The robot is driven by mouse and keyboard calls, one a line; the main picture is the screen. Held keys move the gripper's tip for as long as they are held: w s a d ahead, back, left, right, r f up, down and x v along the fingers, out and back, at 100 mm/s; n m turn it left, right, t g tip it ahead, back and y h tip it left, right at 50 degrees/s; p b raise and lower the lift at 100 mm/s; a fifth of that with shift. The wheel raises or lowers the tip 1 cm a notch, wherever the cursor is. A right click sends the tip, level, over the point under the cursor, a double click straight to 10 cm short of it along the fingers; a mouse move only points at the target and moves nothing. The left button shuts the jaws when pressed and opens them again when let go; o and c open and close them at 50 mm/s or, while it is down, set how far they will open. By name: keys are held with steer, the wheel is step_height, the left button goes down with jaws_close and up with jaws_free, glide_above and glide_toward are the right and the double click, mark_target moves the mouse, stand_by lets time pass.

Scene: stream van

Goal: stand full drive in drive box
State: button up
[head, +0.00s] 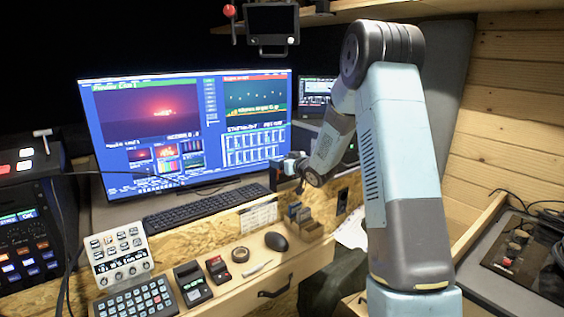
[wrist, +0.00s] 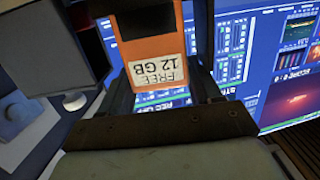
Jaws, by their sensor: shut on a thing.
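My gripper (wrist: 160,88) is shut on an orange drive (wrist: 150,45) in the wrist view. The drive's white label reads "FREE 12 GB"; its far end is cut off by the frame's top. In the head view my gripper (head: 289,170) is in the air in front of the big monitor's lower right corner. The drive is too small there to make out. A small wooden box (head: 312,233), seemingly the drive box, stands on the desk below my gripper. Dark and bluish upright pieces (head: 295,210) show at its back left; I cannot read them.
The monitor (head: 190,125) stands close behind my gripper. A keyboard (head: 205,203) lies left of it. A mouse (head: 276,241), tape roll (head: 240,254) and small devices (head: 191,284) sit on the front desk. A wooden wall (head: 515,110) is at right.

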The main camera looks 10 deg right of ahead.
stand_by(0.5)
steer(key=shift+r, duration=1.25)
steer(key=shift+s, duration=0.1)
steer(key=shift+f, duration=1.25)
stand_by(1.0)
steer(key=shift+r, duration=0.2)
steer(key=shift+r, duration=1.05)
